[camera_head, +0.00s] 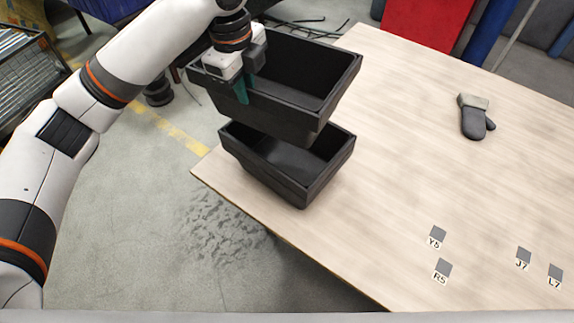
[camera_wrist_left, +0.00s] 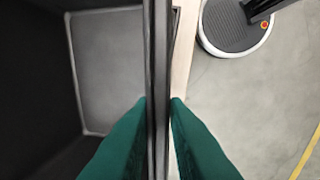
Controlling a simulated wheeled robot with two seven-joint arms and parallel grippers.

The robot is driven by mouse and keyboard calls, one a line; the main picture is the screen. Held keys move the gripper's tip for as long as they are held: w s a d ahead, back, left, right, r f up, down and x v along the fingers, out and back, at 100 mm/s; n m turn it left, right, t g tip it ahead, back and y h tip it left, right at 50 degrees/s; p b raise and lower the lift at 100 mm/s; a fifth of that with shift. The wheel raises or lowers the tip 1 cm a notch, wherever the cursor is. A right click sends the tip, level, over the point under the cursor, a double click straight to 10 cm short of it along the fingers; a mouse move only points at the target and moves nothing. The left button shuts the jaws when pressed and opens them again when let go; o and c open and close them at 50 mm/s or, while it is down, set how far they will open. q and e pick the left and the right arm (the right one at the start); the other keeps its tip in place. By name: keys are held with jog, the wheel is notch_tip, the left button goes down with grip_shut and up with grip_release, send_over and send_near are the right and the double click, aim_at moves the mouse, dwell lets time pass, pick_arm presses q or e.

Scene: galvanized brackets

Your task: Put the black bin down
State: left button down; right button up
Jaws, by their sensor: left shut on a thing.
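A black bin (camera_head: 285,116) hangs in my left gripper (camera_head: 243,92), above a second black bin (camera_head: 262,176). The green fingers are shut on the wall of the upper bin at its left side. In the left wrist view, the fingers (camera_wrist_left: 160,108) stand on either side of the held bin's wall (camera_wrist_left: 157,50), with its empty inside to the left. The lower bin sits on the wooden table (camera_head: 400,150) near its left corner. The upper bin hides part of it. What I see of its inside is empty. My right gripper is not in view.
A grey glove with a beige cuff (camera_head: 474,117) lies at the back right of the table. Small grey squares with labels, such as Y5 (camera_head: 437,233) and J7 (camera_head: 523,255), lie near the front. The table's middle is clear. Bare floor (camera_head: 130,220) lies to the left.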

pick_arm(q)
jog(key=shift+w+d+r+m, duration=0.25)
jog(key=shift+w+d+m, duration=0.15)
jog(key=shift+m, duration=0.5)
jog(key=p, duration=0.2)
send_over(259, 157)
notch_tip(259, 157, down, 18)
jog(key=shift+r, duration=0.15)
jog(key=shift+f, duration=0.2)
jog(key=shift+f, duration=0.15)
jog(key=c, duration=1.6)
grip_release()
jog(key=shift+f, duration=0.1)
jog(key=shift+o, duration=1)
jog(key=shift+s, duration=0.1)
